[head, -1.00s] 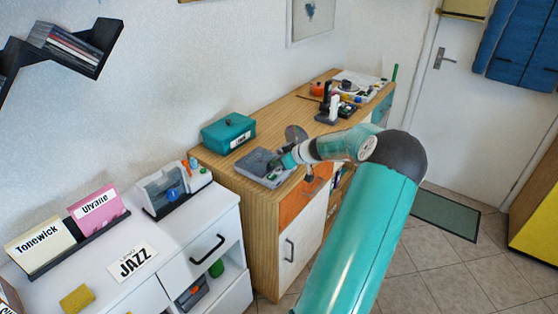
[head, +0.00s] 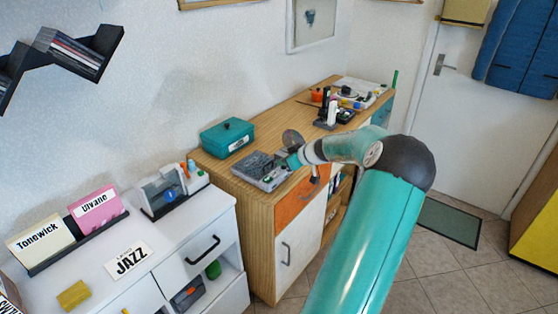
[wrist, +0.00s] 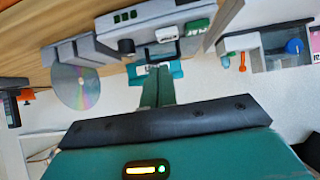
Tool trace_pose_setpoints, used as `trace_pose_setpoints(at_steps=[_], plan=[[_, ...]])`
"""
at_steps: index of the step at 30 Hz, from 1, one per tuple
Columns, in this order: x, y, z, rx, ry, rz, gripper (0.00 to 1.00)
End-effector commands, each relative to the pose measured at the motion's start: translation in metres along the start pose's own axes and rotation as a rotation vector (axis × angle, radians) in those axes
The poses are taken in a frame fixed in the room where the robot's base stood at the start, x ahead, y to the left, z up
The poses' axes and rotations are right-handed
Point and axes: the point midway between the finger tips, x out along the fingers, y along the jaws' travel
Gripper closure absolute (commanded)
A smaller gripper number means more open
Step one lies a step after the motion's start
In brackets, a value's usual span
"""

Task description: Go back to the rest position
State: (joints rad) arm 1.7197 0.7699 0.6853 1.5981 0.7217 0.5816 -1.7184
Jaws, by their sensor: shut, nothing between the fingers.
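My arm reaches from the lower right over the wooden cabinet (head: 262,205). My gripper (head: 291,161) is close beside the grey device (head: 262,170) at the cabinet's near end. In the wrist view, the green fingers of my gripper (wrist: 157,85) are together with nothing held, in front of the grey device (wrist: 150,35). A shiny disc (head: 292,138) stands upright just behind my gripper. The disc also shows at the left of the wrist view (wrist: 75,87).
A teal box (head: 228,137) sits near the wall on the cabinet. Small tools (head: 335,112) stand further back. A white cabinet (head: 150,270) with card holders, a sponge (head: 73,294) and a JAZZ sign (head: 128,261) is at lower left.

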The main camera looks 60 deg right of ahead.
Motion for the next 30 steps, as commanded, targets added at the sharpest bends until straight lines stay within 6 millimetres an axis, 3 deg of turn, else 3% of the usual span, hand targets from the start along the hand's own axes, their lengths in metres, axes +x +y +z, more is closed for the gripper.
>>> trace_pose_setpoints(at_steps=[9, 15, 25, 28, 30], plan=[[-0.019, -0.001, 0.051, 0.0, 0.002, -0.002, 1.0], [-0.025, -0.001, 0.063, -0.003, 0.003, -0.002, 1.0], [-0.024, -0.007, 0.06, -0.009, -0.006, -0.012, 1.0], [-0.013, -0.032, 0.044, -0.028, -0.043, -0.05, 1.0], [-0.003, -0.061, 0.028, -0.048, -0.09, -0.088, 1.0]])
